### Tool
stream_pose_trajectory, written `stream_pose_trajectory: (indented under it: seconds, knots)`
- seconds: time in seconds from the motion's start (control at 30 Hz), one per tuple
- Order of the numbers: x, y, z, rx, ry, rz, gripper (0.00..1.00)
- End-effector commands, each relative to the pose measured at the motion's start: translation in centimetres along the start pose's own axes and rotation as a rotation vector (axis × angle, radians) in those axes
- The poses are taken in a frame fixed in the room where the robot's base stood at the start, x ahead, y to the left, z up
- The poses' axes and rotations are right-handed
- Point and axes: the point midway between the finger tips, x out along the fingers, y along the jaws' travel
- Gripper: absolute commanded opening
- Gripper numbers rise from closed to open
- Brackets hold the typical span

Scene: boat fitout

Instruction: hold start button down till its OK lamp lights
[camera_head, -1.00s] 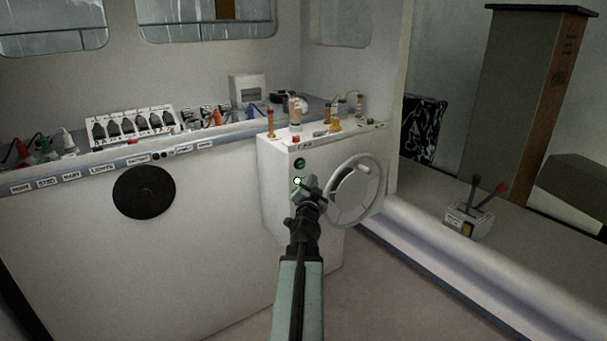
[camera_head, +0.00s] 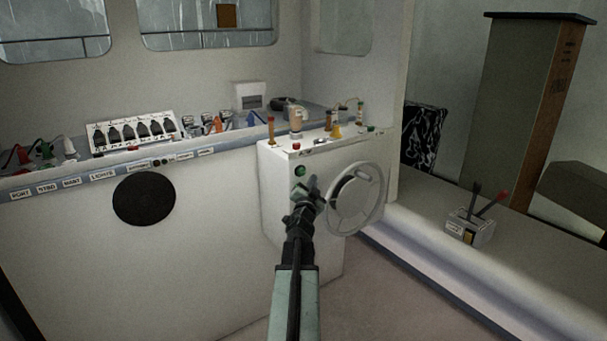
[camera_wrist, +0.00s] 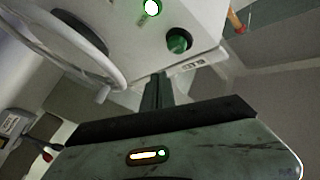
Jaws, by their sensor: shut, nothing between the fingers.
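The green start button (camera_head: 300,170) is on the front of the white console box, left of the wheel. It also shows as a round green knob in the wrist view (camera_wrist: 178,41). Beside it in the wrist view, a small round lamp (camera_wrist: 152,8) glows bright white with a green rim; I cannot read its label. In the head view the lamp is hidden, apparently behind my gripper. My gripper (camera_head: 312,184) is shut and empty, just below the button. In the wrist view its tip (camera_wrist: 158,78) looks apart from the button.
A grey handwheel (camera_head: 357,198) stands out close to the right of my gripper. Small coloured fittings sit on the console top. A black round disc (camera_head: 144,199) is on the panel at left. A lever box (camera_head: 470,229) stands on the ledge at right.

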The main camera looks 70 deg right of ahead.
Motion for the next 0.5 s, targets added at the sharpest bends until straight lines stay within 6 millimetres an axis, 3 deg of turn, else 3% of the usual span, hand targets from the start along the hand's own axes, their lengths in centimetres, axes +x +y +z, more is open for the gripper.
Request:
stream_pose_trajectory:
  seconds: [0.2, 0.5]
  knots:
    - [1.8, -1.2, 1.2, 0.000, 0.001, 0.000, 0.00]
    - [2.1, -1.5, 1.5, 0.000, 0.001, 0.001, 0.00]
